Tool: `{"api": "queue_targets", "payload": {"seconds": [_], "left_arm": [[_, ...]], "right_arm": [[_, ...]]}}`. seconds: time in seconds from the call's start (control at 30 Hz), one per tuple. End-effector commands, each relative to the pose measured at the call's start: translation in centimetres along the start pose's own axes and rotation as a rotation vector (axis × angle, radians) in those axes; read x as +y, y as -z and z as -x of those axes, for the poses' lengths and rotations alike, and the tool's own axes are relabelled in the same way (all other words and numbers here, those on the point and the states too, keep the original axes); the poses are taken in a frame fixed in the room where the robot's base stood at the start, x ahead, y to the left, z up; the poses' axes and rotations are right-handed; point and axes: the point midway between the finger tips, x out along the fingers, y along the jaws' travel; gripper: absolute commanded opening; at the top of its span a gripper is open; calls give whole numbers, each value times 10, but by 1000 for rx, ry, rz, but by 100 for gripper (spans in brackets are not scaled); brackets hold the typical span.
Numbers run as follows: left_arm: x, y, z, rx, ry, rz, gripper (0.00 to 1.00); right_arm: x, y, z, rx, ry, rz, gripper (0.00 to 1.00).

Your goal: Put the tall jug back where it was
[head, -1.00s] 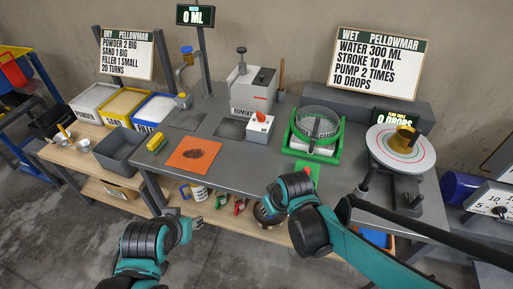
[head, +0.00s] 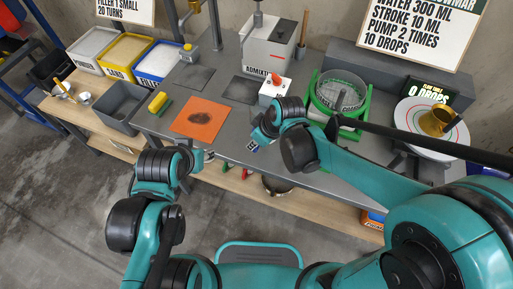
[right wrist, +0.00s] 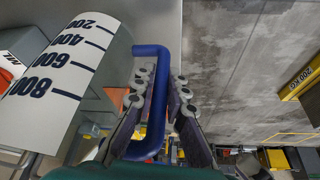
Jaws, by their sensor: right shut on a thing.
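The tall jug (right wrist: 70,75) is a pale, round vessel with dark marks from 200 to 800 and a blue handle. In the right wrist view it fills the left side. My right gripper (right wrist: 160,92) has its fingers on either side of the handle and is shut on it. In the head view my right gripper (head: 258,136) is over the table's front edge, and the jug is mostly or wholly hidden there. My left gripper (head: 198,157) is near the front edge, left of the right one; its fingers are too small to read.
The table (head: 225,135) holds an orange mat (head: 201,118), dark pads (head: 194,77), a grey admix box (head: 268,45), a red-topped box (head: 275,91), a green-framed sieve (head: 340,95) and a round plate (head: 415,128) with a brass cup. A wooden shelf (head: 325,213) runs below.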

Motion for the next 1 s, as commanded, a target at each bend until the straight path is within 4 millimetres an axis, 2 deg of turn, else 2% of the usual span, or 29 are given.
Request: {"api": "queue_targets", "payload": {"seconds": [0.13, 0.27, 0.5, 0.87, 0.9, 0.97, 1.0], "left_arm": [[0, -3, -4, 0, 0, 0, 40], [0, -5, -8, 0, 0, 0, 40], [0, -15, -20, 0, 0, 0, 40], [0, -16, -22, 0, 0, 0, 40], [0, -15, -22, 0, 0, 0, 40], [0, -15, -21, 0, 0, 0, 40], [0, -15, -21, 0, 0, 0, 40]], "right_arm": [[14, 1, -11, 1, 0, -1, 0], [15, -2, -18, 1, 1, 0, 0], [15, -15, -49, 1, 0, 0, 0], [14, -16, -51, 1, 0, -1, 0], [14, -16, -51, 0, 0, -1, 18], [14, -16, -50, 0, 0, -1, 33], [14, -16, -50, 0, 0, -1, 33]]}}
